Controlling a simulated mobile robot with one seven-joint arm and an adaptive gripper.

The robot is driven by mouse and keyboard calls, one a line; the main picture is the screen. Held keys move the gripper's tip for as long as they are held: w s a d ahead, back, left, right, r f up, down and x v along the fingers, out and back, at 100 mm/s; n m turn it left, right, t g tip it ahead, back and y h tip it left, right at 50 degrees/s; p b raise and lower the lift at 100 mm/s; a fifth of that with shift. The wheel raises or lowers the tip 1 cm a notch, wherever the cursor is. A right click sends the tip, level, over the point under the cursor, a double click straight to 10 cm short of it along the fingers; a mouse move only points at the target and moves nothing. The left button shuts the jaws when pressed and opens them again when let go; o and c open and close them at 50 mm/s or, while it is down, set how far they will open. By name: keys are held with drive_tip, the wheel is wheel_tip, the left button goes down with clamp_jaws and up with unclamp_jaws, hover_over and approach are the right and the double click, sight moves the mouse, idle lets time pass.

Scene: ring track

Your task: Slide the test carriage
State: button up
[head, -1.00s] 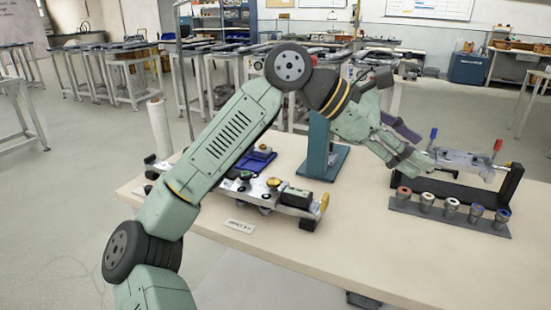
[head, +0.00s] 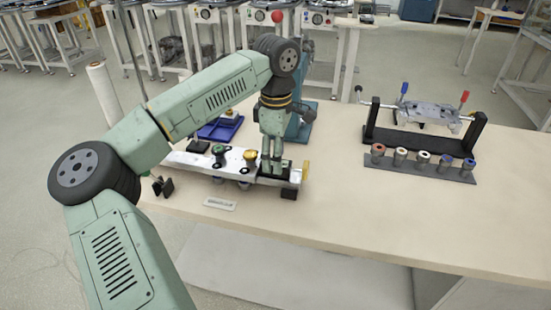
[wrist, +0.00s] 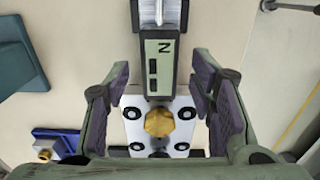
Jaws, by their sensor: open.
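A long silver bench unit (head: 190,160) stands on the table at left, with a dark knob and a yellow knob (head: 251,157) on top. In the wrist view, a pale plate (wrist: 181,138) with a brass hex knob (wrist: 159,122) and several dark bolts adjoins a grey-green gauge (wrist: 158,60) marked N. This plate looks like the test carriage, but I cannot be sure. My gripper (head: 272,168) points down over the right part of the unit. Its fingers (wrist: 168,92) are open, one to each side of the plate and gauge. Contact cannot be told.
A black stand (head: 477,132) at right carries a silver piece (head: 425,112) with red and blue levers. A dark rack (head: 420,170) of several coloured-top cylinders stands before it. A blue tray (head: 218,128) and teal stand (head: 300,125) are behind the unit.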

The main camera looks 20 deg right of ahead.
drive_tip(key=shift+f, duration=1.3)
drive_tip(key=shift+c, duration=0.4)
clamp_jaws()
